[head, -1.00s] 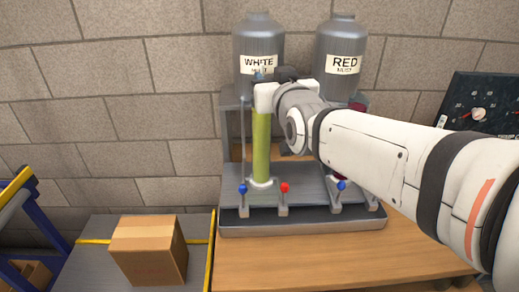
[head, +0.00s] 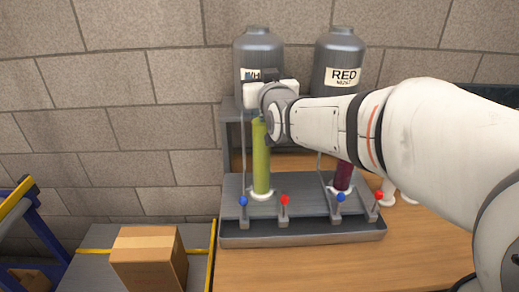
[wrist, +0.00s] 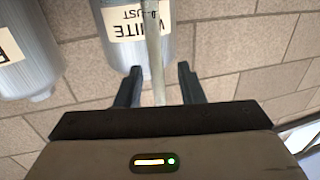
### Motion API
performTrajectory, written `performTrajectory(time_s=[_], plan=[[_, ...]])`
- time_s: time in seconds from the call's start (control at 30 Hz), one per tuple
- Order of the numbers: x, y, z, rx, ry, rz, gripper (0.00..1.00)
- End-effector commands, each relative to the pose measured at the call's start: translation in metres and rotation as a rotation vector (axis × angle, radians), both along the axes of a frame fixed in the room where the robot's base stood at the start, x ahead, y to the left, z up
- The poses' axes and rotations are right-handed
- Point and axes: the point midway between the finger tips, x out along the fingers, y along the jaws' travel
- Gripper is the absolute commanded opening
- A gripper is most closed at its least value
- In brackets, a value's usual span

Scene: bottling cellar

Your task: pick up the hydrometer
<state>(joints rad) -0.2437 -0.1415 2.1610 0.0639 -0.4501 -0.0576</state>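A thin pale rod (wrist: 155,50), which looks like the hydrometer's stem, shows in the wrist view, upright in front of the WHITE tank label. It passes between the two dark fingers of my gripper (wrist: 160,71), with a gap on each side. The fingers are open. In the head view my gripper (head: 268,78) is above the green-filled cylinder (head: 261,165), in front of the white must tank (head: 258,50). There my wrist hides the top of that cylinder and any stem. A dark red cylinder (head: 343,176) stands to the right.
The red must tank (head: 338,55) is right of the white one. The cylinders stand on a grey rack (head: 300,235) with blue and red taps in front. White pieces (head: 388,192) lie to its right. A cardboard box (head: 148,258) is at lower left. Bare wood shows in front.

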Motion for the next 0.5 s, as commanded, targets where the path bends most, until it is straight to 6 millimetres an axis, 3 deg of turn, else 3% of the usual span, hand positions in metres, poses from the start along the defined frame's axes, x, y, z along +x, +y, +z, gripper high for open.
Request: performTrajectory(time_s=[0.07, 0.5], plan=[[-0.0002, -0.0002, -0.0001, 0.000, 0.000, 0.000, 0.34], [-0.0002, -0.0008, -0.0001, 0.000, 0.000, -0.001, 0.00]])
